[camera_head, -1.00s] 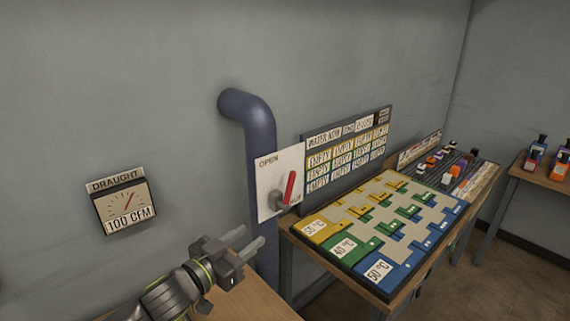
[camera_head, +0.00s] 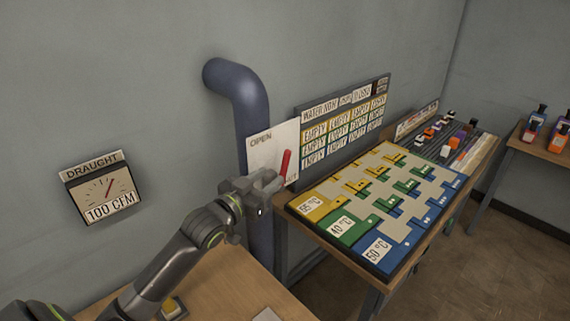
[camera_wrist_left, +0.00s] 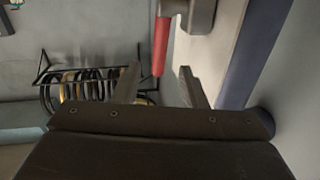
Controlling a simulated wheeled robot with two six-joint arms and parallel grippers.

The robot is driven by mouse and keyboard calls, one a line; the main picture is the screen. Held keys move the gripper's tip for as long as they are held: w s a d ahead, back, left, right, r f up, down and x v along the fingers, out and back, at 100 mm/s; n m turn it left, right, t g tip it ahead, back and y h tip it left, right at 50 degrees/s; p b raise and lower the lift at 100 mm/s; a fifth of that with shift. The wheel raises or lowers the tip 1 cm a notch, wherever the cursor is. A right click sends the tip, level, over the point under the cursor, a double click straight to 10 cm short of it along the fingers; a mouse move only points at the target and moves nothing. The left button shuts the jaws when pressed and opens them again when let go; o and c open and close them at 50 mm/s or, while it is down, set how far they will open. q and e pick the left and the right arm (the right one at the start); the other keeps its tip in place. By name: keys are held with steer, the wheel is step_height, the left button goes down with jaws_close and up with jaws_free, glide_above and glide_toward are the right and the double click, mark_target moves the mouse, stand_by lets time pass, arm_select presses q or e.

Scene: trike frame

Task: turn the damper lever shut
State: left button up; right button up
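The damper lever has a red handle (camera_head: 285,163), standing nearly upright with a slight lean on a white plate marked OPEN (camera_head: 262,150) at its upper left. The plate is fixed by the blue pipe (camera_head: 243,90); its lower label is mostly hidden. My left gripper (camera_head: 268,182) is just in front of the plate, low beside the handle. In the left wrist view the open fingers (camera_wrist_left: 160,85) have the end of the red handle (camera_wrist_left: 160,46) between their tips, with gaps on both sides. The grey hub (camera_wrist_left: 200,14) lies beyond. My right gripper is out of view.
A draught gauge (camera_head: 101,190) on the wall reads 100 CFM. A table right of the pipe holds a coloured board (camera_head: 330,205) and an upright label panel (camera_head: 340,125). A wooden bench (camera_head: 235,285) lies below my left arm. Coiled items (camera_wrist_left: 85,90) hang in the wrist view.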

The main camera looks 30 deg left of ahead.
mark_target(283, 166)
arm_select(q)
steer(key=w, duration=0.4)
steer(key=w+d, duration=0.1)
steer(key=w, duration=0.1)
steer(key=shift+r+p, duration=0.1)
steer(key=shift+p, duration=0.3)
steer(key=shift+w, duration=0.75)
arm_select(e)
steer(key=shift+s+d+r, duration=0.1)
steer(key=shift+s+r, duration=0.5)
arm_select(q)
jaws_close()
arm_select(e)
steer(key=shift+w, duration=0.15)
